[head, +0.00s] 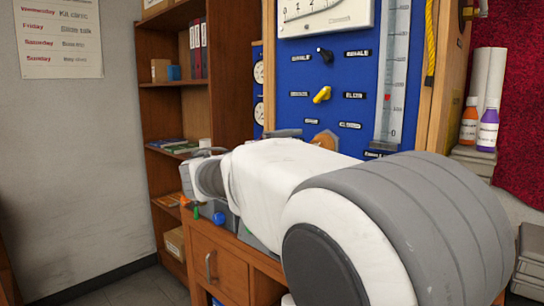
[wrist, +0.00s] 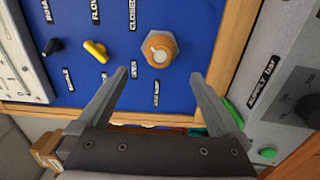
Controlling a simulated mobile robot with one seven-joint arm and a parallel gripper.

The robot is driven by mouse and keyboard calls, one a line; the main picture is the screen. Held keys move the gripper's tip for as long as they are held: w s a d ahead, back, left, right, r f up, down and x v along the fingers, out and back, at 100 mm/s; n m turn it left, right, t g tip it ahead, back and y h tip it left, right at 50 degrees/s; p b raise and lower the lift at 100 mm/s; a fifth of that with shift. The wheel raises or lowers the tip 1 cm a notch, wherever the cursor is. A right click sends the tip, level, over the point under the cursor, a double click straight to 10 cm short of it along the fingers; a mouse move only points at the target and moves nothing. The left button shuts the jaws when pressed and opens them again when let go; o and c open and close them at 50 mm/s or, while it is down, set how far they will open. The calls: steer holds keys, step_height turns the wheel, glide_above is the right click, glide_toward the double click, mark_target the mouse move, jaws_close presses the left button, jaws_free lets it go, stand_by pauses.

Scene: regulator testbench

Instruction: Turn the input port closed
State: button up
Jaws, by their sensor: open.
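A blue panel (wrist: 190,25) carries an orange round knob (wrist: 159,50) with a pale marked face on a hexagonal base. A label reading "CLOSED" is up and left of it. I cannot tell for certain which control is the input port. A yellow lever knob (wrist: 95,50) and a black knob (wrist: 53,46) sit left of it. My gripper (wrist: 160,76) is open and empty, its fingertips spread below and either side of the orange knob, apart from it. In the head view the orange knob (head: 325,141) is partly hidden by my arm; the yellow knob (head: 322,95) shows above.
A wooden frame (wrist: 236,45) edges the panel. A grey unit labelled "SUPPLY bar" (wrist: 283,90) stands right of it, with a green button (wrist: 267,152). A clear gauge tube (head: 393,70) is on the panel's right, and a bookshelf (head: 165,110) stands left.

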steer(key=v, duration=0.6)
steer(key=shift+s+a+p, duration=0.25)
steer(key=shift+p, duration=0.1)
steer(key=s+d+f+m+g+y, duration=0.2)
steer(key=s+d+f+g, duration=0.2)
steer(key=s+d+f, duration=0.3)
steer(key=s+d+f+m+g+y, duration=0.2)
steer(key=s+d+f+g+y, duration=0.15)
steer(key=s+d, duration=0.4)
steer(key=s+a+f+m+y, duration=0.2)
steer(key=s+f+m+y, duration=0.4)
steer(key=s+f, duration=0.6)
step_height(320, 180, up, 22)
steer(key=s+n+y+p, duration=0.1)
steer(key=s+p, duration=0.1)
steer(key=p, duration=1.8)
steer(key=shift+a, duration=0.2)
steer(key=shift+c, duration=0.2)
